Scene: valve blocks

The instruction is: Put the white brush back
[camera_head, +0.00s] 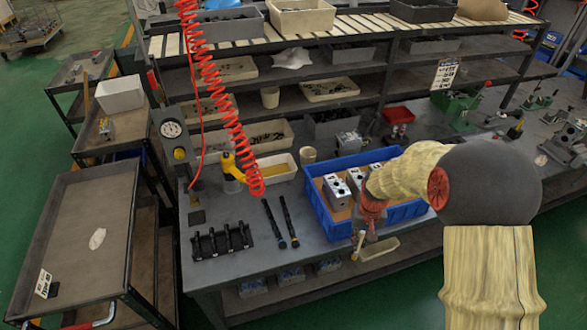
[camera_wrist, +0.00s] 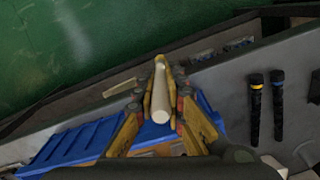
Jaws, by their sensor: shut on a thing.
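The white brush shows as a pale round handle (camera_wrist: 161,98) pointing toward the camera in the wrist view; its far end is not clear. My gripper (camera_wrist: 160,85) is shut on it, with one finger on each side. In the head view my gripper (camera_head: 366,232) is at the front edge of the bench, by the blue crate, and the brush (camera_head: 356,246) hangs down below it, tilted, small and partly hidden. A shallow cream tray (camera_head: 380,249) is just right of the brush, near the bench's front edge.
The blue crate (camera_head: 325,218) holds several metal valve blocks (camera_head: 336,190). Two black rods (camera_head: 272,222) and a black slotted rack (camera_head: 222,241) lie to its left on the grey bench. A red coiled hose (camera_head: 222,95) hangs at left. Clear bench lies between rods and crate.

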